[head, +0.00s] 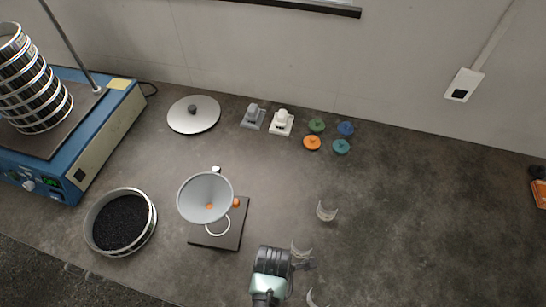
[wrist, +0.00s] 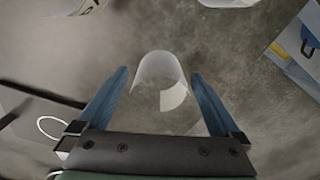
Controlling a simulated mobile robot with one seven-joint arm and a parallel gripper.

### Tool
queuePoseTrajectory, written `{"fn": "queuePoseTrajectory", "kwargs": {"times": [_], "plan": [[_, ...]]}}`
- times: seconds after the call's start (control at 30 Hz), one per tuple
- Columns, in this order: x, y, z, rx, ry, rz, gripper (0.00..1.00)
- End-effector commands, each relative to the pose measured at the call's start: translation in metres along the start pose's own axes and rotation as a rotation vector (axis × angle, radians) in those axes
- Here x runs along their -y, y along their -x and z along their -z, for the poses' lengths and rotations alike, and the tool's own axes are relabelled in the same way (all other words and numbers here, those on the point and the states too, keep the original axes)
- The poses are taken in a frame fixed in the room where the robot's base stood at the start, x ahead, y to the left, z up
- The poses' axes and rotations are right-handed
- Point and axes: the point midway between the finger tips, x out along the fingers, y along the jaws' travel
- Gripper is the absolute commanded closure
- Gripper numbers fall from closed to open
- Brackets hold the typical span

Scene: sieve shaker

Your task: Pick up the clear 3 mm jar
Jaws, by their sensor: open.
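Three clear jars stand on the grey bench in the head view: one further back (head: 327,210), one at my gripper (head: 301,248), and one near the lower edge (head: 316,299), partly cut off. No size label is readable, so I cannot tell which is the 3 mm jar. My gripper (head: 300,264) is open near the middle jar. In the wrist view, a clear jar (wrist: 160,72) with a pale patch shows between the two blue fingers of my gripper (wrist: 160,90), with gaps on both sides. Whether the fingertips are level with it is unclear.
A funnel (head: 205,196) on a dark-based stand (head: 222,236) is left of my gripper. A sieve pan (head: 120,222) of dark grains and a blue shaker (head: 106,135) are further left. Coloured lids (head: 312,143) lie behind.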

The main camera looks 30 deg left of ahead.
Motion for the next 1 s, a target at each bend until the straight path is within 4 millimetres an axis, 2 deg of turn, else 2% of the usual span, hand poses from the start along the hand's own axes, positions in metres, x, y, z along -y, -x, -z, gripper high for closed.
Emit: {"fn": "queuePoseTrajectory", "kwargs": {"times": [0.1,0.13,0.6,0.63,0.87,1.0], "plan": [[0.0,0.0,0.0,0.0,0.0,0.0,0.0],[0.0,0.0,0.0,0.0,0.0,0.0,0.04],[0.0,0.001,0.0,0.0,0.0,0.0,0.88],[0.0,0.001,0.0,0.0,0.0,0.0,0.91],[0.0,0.002,0.0,0.0,0.0,-0.001,0.91],[-0.001,0.014,0.0,0.001,0.0,-0.002,0.91]]}}
